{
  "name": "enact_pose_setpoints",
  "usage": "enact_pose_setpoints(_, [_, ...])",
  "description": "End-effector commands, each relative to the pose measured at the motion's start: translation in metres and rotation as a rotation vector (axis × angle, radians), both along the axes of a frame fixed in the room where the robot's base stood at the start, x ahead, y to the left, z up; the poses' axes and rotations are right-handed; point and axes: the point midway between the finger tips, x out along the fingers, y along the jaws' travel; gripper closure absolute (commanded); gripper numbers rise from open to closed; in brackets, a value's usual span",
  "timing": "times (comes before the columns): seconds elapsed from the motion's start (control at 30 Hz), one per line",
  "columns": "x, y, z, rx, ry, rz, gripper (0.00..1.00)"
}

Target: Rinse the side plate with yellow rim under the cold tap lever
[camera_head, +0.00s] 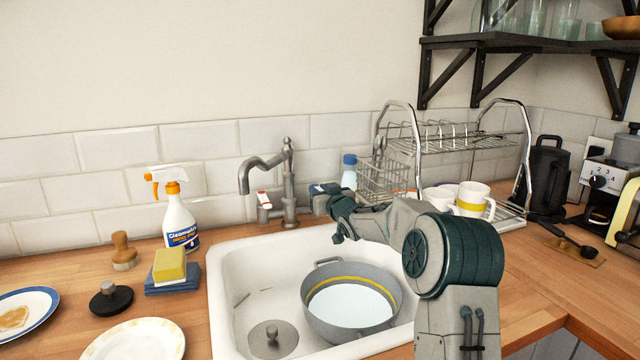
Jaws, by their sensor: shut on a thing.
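A white plate with a yellow rim (350,303) appears to lie inside a grey two-handled pot (345,333) in the sink; the pot's wall hides its near edge. The grey tap (289,178) stands behind the sink, its spout out over the basin's left part, left of the pot. No water stream shows. My gripper (324,190) reaches the tap's right side and is shut, apparently on the cold tap lever, which its fingers mostly hide. The other lever (263,198), marked red, is free on the tap's left.
Left of the white sink (232,262) are a spray bottle (180,222), a sponge (170,265), a brush (123,252), a sink plug (111,298) and two soiled plates (135,341) (22,310). A dish rack (455,145) with mugs (472,200) stands right, beside my arm. A bottle (349,172) is behind my gripper.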

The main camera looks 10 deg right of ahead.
Motion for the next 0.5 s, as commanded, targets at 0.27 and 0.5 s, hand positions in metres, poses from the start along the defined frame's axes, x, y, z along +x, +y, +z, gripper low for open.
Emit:
enact_pose_setpoints(0.27, [-0.0007, -0.0029, 0.003, 0.003, 0.0, 0.05, 1.0])
enact_pose_setpoints(0.5, [-0.0009, -0.0026, 0.0011, 0.004, -0.001, 0.055, 1.0])
